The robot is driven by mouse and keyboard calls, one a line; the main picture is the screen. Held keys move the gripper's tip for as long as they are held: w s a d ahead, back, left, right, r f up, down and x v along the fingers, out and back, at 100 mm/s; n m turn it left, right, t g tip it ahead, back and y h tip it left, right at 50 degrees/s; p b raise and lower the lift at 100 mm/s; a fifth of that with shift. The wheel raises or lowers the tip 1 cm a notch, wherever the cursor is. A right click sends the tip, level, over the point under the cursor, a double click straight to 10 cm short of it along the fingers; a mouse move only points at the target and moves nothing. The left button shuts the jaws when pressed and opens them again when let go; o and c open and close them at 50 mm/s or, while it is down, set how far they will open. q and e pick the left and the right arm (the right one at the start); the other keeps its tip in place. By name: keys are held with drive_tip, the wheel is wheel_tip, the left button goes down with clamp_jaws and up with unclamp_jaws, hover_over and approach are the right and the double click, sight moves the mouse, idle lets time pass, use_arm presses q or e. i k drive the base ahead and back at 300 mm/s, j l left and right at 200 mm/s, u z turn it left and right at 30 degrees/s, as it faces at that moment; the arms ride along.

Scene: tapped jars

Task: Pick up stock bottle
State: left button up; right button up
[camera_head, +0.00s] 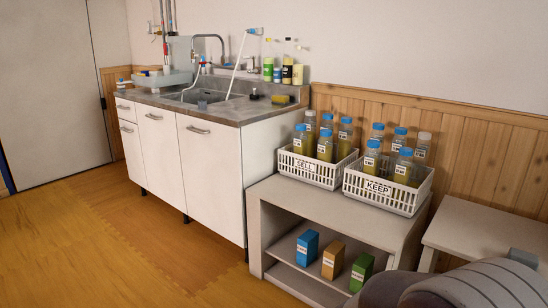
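Several clear bottles with yellowish contents and white labels stand in two white baskets; I cannot tell which is the stock bottle. The left basket, marked SELL (304,166), holds blue-capped bottles, among them a front bottle (325,148). The right basket, marked KEEP (377,188), holds blue-capped bottles, among them a front bottle (403,167), and one bottle with a pale cap (422,147) at the back right. The baskets hide the lower parts of the bottles. Neither of my grippers is in view; what seems to be part of my arm fills the bottom right corner.
The baskets stand on a grey shelf unit (290,207). Blue (307,247), orange (333,260) and green (361,271) boxes stand on its lower shelf. A white table (475,228) is at right. A sink counter (215,110) is at left. The wooden floor at left is clear.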

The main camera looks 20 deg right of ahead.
sight(325, 142)
drive_tip(key=i+j+u, duration=0.25)
drive_tip(key=i, duration=0.25)
drive_tip(key=i+j+u, duration=0.25)
drive_tip(key=i, duration=0.25)
drive_tip(key=i+z, duration=0.35)
drive_tip(key=z, duration=0.15)
drive_tip(key=i+z, duration=0.45)
drive_tip(key=i+j+z, duration=0.2)
drive_tip(key=z, duration=0.3)
